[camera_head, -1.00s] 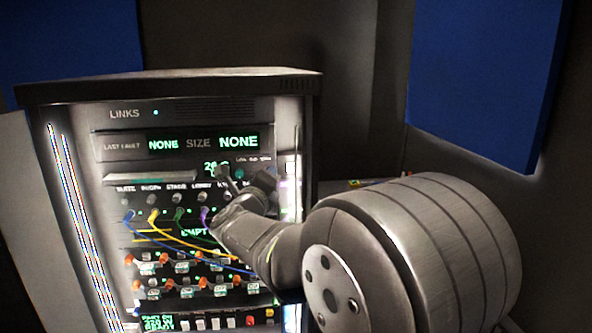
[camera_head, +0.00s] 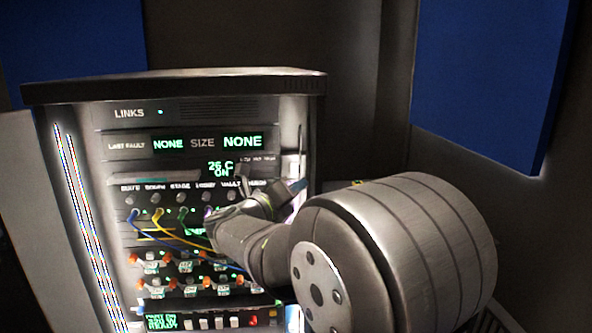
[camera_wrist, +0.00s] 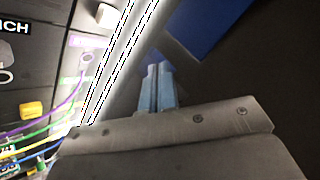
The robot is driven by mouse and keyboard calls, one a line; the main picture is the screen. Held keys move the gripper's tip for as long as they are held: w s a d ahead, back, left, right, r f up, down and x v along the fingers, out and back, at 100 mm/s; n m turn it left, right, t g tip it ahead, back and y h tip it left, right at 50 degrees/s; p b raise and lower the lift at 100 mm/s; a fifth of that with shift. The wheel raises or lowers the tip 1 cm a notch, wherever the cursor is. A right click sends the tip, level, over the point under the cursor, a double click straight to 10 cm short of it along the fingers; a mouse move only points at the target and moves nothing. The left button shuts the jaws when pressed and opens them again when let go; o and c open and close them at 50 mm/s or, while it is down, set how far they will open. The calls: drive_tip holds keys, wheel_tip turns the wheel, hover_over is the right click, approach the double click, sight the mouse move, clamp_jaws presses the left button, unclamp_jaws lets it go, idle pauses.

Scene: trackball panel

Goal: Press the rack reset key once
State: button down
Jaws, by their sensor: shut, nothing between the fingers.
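The equipment rack (camera_head: 222,112) stands at the left in the head view, with its lit front facing me. I cannot read which key is the rack reset key. My gripper, with blue fingers (camera_head: 298,185), is at the rack's right edge, well above the bottom keys. In the wrist view its fingers (camera_wrist: 158,88) are together, empty, beside the rack's bright edge strip.
Blue, yellow, green and purple cables hang across the rack front; a yellow cable (camera_head: 180,238) and purple plug (camera_wrist: 88,58) show. Orange-tipped switches (camera_head: 187,256) fill rows below. A yellow block (camera_wrist: 32,108) is on the panel. Dark space lies right of the rack.

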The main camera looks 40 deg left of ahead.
sight(293, 172)
drive_tip(key=shift+w+a, duration=2.85)
drive_tip(key=shift+w, duration=0.05)
drive_tip(key=shift+a, duration=0.1)
drive_tip(key=shift+w+a, duration=0.2)
drive_tip(key=shift+w, duration=0.05)
drive_tip(key=shift+w+a, duration=0.3)
idle(0.6)
drive_tip(key=shift+s+d, duration=0.6)
idle(0.3)
drive_tip(key=shift+s+d, duration=1.75)
drive_tip(key=shift+d, duration=0.05)
drive_tip(key=shift+w+a, duration=0.1)
